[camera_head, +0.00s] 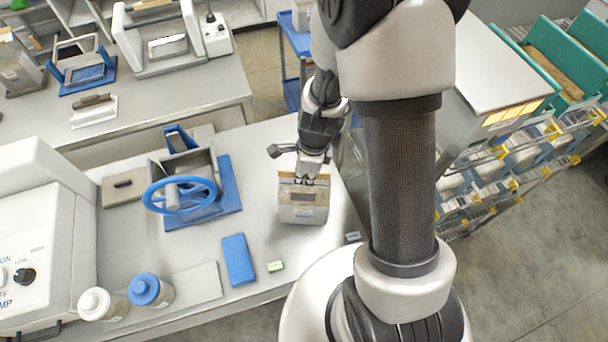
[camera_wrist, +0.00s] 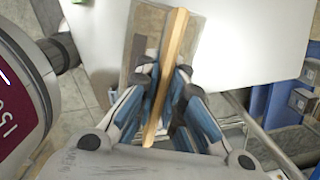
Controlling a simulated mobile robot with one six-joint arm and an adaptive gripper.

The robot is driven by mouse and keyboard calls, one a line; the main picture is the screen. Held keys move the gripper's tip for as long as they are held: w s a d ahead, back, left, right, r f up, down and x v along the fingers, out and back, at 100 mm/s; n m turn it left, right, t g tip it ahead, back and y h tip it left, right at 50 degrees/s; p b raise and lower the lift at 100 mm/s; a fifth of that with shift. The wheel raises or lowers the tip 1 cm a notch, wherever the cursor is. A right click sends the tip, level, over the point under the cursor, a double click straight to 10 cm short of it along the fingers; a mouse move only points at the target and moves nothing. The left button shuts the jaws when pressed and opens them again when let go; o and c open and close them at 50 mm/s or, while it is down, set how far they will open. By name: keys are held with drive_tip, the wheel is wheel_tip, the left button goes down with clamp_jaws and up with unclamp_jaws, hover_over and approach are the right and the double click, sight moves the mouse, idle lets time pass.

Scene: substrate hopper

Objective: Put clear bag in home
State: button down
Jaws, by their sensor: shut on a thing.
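The clear bag (camera_head: 303,211) is a translucent grey pouch with a dark panel and a tan strip along its top edge. It hangs upright at the right part of the near bench; I cannot tell whether its bottom touches the bench. My gripper (camera_head: 309,178) is above it and shut on the tan strip. In the wrist view, the fingers of my gripper (camera_wrist: 165,88) close on both sides of the tan strip (camera_wrist: 176,40), and part of the clear bag (camera_wrist: 144,38) shows beyond. No place marked as home can be made out.
On the bench (camera_head: 215,258) are a hopper with a blue handwheel (camera_head: 182,195), a blue pad (camera_head: 238,259), a small green block (camera_head: 275,266) and two capped jars (camera_head: 150,290). A white machine (camera_head: 45,240) stands left. A shelved rack (camera_head: 500,170) stands right.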

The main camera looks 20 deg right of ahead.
drive_tip(key=shift+f+b, duration=0.45)
drive_tip(key=shift+f, duration=0.1)
drive_tip(key=c, duration=1.6)
unclamp_jaws()
drive_tip(key=shift+c, duration=0.2)
drive_tip(key=shift+s, duration=0.1)
drive_tip(key=shift+r, duration=0.4)
drive_tip(key=r, duration=0.3)
drive_tip(key=d+r, duration=0.1)
drive_tip(key=r, duration=0.7)
drive_tip(key=shift+s+d, duration=0.15)
drive_tip(key=shift+s, duration=0.15)
drive_tip(key=shift+r, duration=0.1)
